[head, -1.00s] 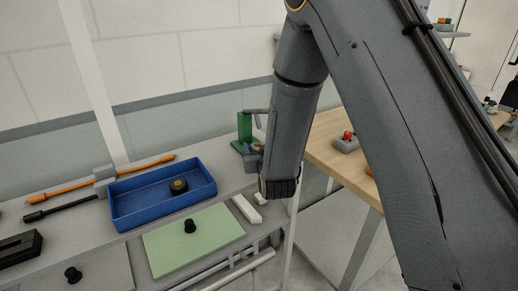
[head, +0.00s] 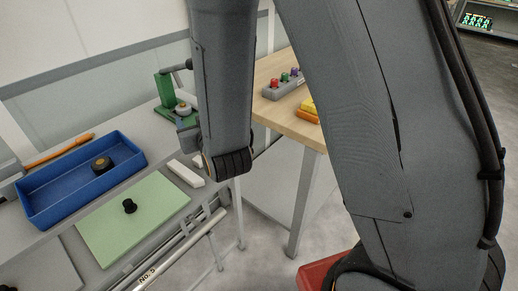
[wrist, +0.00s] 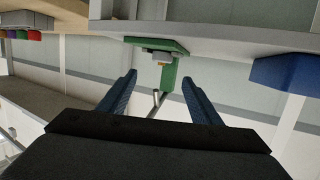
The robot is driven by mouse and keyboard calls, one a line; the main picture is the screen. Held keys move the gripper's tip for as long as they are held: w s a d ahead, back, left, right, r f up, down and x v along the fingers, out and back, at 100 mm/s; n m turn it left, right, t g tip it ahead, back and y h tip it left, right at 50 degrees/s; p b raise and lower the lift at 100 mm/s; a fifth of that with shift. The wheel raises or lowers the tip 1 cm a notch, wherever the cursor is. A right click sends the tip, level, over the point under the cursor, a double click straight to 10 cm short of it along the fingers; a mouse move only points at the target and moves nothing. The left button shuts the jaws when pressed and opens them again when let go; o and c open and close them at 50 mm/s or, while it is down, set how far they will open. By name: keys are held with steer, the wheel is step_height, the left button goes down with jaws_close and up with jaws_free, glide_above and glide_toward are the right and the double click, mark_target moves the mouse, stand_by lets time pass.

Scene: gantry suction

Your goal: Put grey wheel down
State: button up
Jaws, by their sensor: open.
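A grey round part with a yellowish centre, likely the grey wheel (head: 183,108), sits on a green stand (head: 163,92) at the back of the grey bench. In the wrist view the grey part (wrist: 156,54) is on the green stand (wrist: 171,80), seen upside down. My gripper (wrist: 159,82) is open with nothing held between its fingers. The stand shows beyond and between the fingertips, apart from them. In the head view my forearm hides part of the area beside the stand, and the fingers are mostly hidden.
A blue tray (head: 45,205) on the bench holds a dark wheel (head: 102,163) with a gold hub. A green panel (head: 150,215) with a black knob (head: 129,206) lies in front. A white block (head: 185,174) lies near my wrist. A wooden table (head: 275,115) stands to the right.

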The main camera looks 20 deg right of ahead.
steer(key=s+d+f+m+g+h, duration=0.1)
steer(key=s+d+f+g, duration=0.2)
steer(key=s+d+g, duration=0.3)
steer(key=s+d+f+m+g+h, duration=0.1)
steer(key=s+d+f+g, duration=0.25)
steer(key=d, duration=0.35)
steer(key=s+d+r+g+h, duration=0.1)
steer(key=s+d+g, duration=0.3)
steer(key=s, duration=0.6)
steer(key=shift+s+d+r, duration=0.15)
steer(key=shift+d+r, duration=0.45)
steer(key=shift+d, duration=0.1)
